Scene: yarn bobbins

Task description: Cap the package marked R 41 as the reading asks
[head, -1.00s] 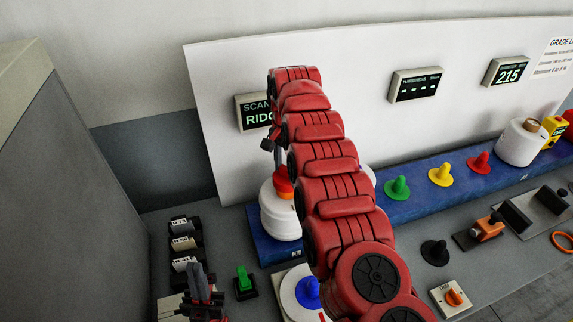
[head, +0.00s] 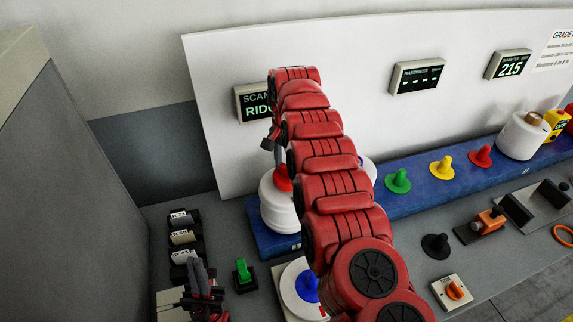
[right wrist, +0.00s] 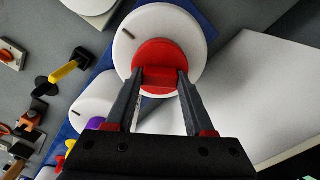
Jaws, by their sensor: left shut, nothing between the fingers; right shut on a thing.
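A white package (head: 279,212) stands at the left end of the blue strip, partly hidden by my right arm. A red cone cap (head: 282,180) is at its top. Green (head: 398,181), yellow (head: 442,169) and red (head: 480,156) cones stand along the strip. My left gripper (head: 203,300) is shut and empty at the lower left. No R 41 mark is clearly legible.
A partly covered display (head: 254,103) shows SCAN and RIDG. Another display (head: 510,65) reads 215. Label holders (head: 183,237) are at left.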

